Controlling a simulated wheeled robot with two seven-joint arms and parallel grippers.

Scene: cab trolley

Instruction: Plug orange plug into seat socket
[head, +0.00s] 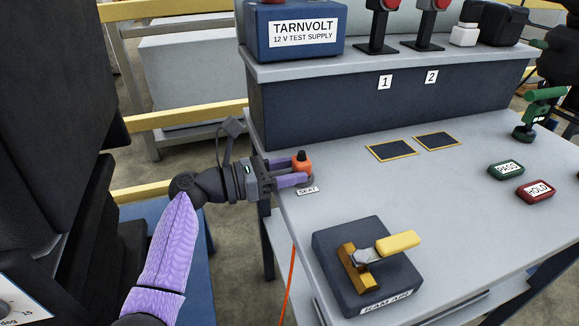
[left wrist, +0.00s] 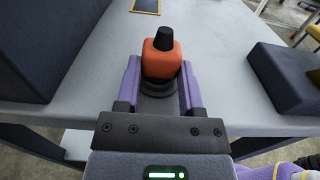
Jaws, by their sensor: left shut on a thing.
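The orange plug (head: 302,164) with a black top stands upright at the left edge of the table, just behind the SEAT label (head: 307,190). My left gripper (head: 296,173) reaches in from the left and is shut on the plug, one purple finger on each side. In the left wrist view the orange plug (left wrist: 162,58) sits between the fingers over a dark round ringed base, the seat socket (left wrist: 160,86). The plug appears in line with the socket; whether it is fully down in it I cannot tell. My right gripper is not in view.
A dark RAM AIR box (head: 330,245) with a yellow lever stands at the front of the table (head: 430,205). PASS (head: 505,169) and HOLD (head: 535,191) buttons are at the right. A raised shelf with a TARNVOLT supply (head: 292,30) is behind. The table's middle is clear.

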